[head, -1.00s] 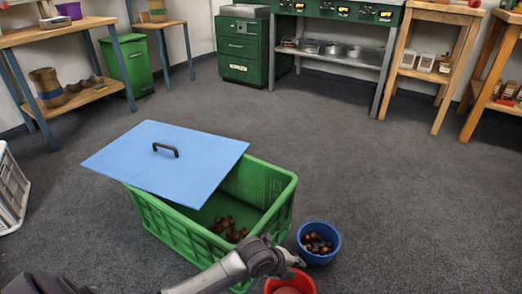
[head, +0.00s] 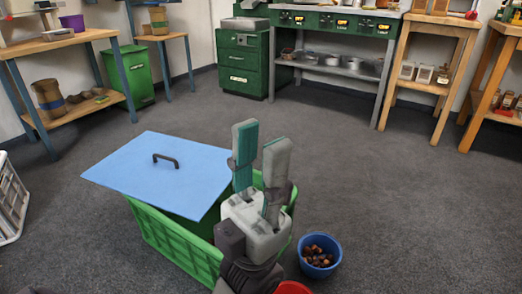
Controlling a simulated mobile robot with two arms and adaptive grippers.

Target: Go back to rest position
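My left gripper (head: 261,138) stands in front of the green crate (head: 172,237), its two fingers pointing up and apart with nothing between them. It hides the crate's right part and most of its inside. A blue lid (head: 140,182) with a dark handle lies over the crate's left part. A blue bowl (head: 338,252) holding chestnuts (head: 318,256) stands on the floor right of the crate. The rim of a red bowl (head: 293,287) shows at the bottom edge, and its inside is mostly cut off. My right gripper is not in view.
A white crate (head: 9,205) stands at the left edge. Wooden tables (head: 80,38), a green bin (head: 127,72), green drawers (head: 243,72) and a stove bench (head: 330,78) line the back. The grey floor (head: 415,200) on the right is clear.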

